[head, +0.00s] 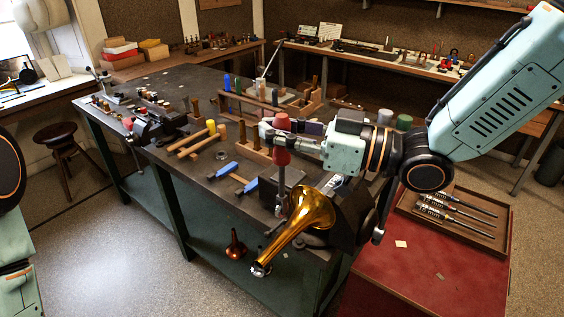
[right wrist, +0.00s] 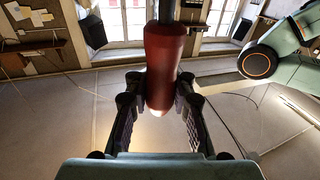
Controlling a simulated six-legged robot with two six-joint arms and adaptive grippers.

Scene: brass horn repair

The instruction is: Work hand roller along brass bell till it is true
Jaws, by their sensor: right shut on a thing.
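The hand roller has a red handle (head: 282,158) and a dark steel shaft running down from it. My right gripper (head: 278,140) is shut around this handle, which stands about upright. In the right wrist view the red handle (right wrist: 163,65) sits between the two dark fingers (right wrist: 160,105). The brass bell (head: 312,207) is at the front edge of the dark bench, flared end up and its narrow end pointing down left. The shaft's lower end is close to the bell's flare; I cannot tell whether they touch. My left gripper is out of view.
Blue-handled hammers (head: 222,170), wooden-handled mallets (head: 192,145) and a rack of tools (head: 262,98) are on the bench. A wooden tray (head: 400,207) with several steel tools lies on the red surface (head: 400,275) at right.

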